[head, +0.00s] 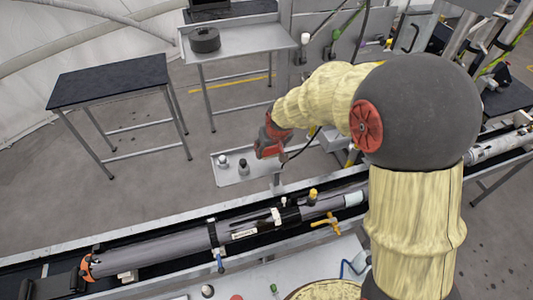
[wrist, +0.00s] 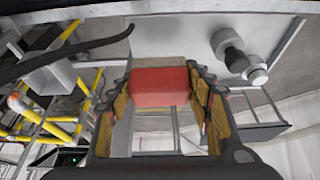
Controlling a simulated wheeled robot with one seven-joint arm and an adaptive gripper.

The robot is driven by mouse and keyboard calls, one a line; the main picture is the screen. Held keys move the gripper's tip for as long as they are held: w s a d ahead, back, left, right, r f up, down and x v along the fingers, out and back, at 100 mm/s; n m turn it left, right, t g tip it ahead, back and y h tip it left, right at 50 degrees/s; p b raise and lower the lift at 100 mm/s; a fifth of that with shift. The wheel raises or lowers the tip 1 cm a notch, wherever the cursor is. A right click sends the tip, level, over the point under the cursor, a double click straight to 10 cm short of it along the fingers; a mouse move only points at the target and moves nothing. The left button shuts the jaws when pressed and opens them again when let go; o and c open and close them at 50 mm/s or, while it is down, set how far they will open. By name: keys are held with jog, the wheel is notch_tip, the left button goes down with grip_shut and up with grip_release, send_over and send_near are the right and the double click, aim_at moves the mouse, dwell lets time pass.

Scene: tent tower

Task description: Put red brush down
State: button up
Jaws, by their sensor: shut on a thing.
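The red brush (wrist: 160,92) is between the two jaws of my gripper in the wrist view, with a red block face and a pale strip along its upper edge. My gripper (head: 270,150) is shut on it and hangs over or beside a small grey metal shelf (head: 262,172) in the head view. Red shows at the end of my arm there, but brush and gripper are hard to tell apart. Whether the brush touches the shelf cannot be told.
A long grey tube (head: 160,255) lies along the rail in front. A black-topped table (head: 110,82) stands left; a metal table (head: 240,45) stands behind.

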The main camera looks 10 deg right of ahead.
aim_at(271, 151)
jog(key=f, duration=0.1)
jog(key=f+p, duration=0.1)
jog(key=a+f, duration=0.1)
jog(key=shift+w+f, duration=0.25)
jog(key=shift+w, duration=0.05)
jog(key=shift+s+f, duration=0.1)
jog(key=shift+f, duration=0.15)
jog(key=shift+f, duration=0.3)
jog(key=o, duration=1.1)
jog(key=shift+o, duration=0.6)
jog(key=shift+r+p, duration=0.2)
jog(key=shift+p, duration=0.1)
jog(key=shift+r, duration=0.3)
jog(key=v, duration=0.2)
jog(key=b+v, duration=0.1)
jog(key=v, duration=0.2)
jog(key=b+v, duration=0.1)
jog(key=v, duration=0.1)
jog(key=shift+s+d, duration=0.2)
jog(key=shift+d, duration=0.2)
